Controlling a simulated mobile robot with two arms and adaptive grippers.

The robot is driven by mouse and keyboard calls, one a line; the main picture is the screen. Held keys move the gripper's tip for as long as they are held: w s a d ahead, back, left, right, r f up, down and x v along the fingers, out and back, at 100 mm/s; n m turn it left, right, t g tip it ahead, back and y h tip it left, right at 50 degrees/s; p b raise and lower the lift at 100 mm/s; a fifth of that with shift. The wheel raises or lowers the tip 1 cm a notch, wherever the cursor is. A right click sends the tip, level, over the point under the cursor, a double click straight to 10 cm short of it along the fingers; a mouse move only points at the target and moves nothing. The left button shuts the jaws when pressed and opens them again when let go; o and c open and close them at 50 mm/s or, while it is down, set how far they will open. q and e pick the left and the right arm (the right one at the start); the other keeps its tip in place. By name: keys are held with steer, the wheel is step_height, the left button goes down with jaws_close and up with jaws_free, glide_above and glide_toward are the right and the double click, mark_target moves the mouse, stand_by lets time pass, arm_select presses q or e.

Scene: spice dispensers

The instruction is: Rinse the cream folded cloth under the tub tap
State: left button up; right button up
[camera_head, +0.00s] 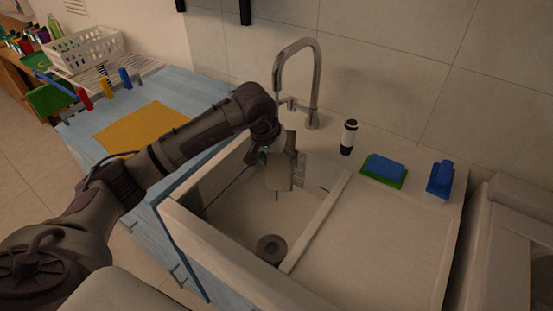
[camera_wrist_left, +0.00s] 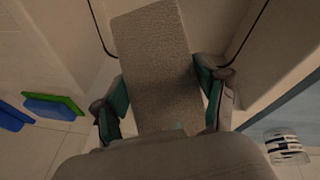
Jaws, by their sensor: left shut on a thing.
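The cream folded cloth (camera_wrist_left: 155,60) shows in the left wrist view as a flat, textured rectangle between the two fingers of my left gripper (camera_wrist_left: 166,104). The gripper is shut on the cloth. The metal tap (camera_head: 316,85) rises behind the tub, and its spout end comes down just above my wrist. I cannot tell whether water runs. My right gripper is not in view.
A black and white bottle (camera_head: 348,137), a blue and green sponge (camera_head: 383,169) and a blue item (camera_head: 440,178) stand right of the tub. The drainboard (camera_head: 365,235) is clear. A yellow mat (camera_head: 140,128) and a white rack (camera_head: 88,48) lie left.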

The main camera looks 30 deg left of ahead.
arm_select(q)
steer(key=shift+s, duration=0.1)
steer(key=s, duration=0.8)
steer(key=shift+b, duration=0.45)
steer(key=shift+w+d, duration=0.1)
stand_by(1.1)
steer(key=s+r, duration=0.4)
steer(key=s, duration=0.1)
steer(key=shift+p, duration=0.35)
stand_by(0.3)
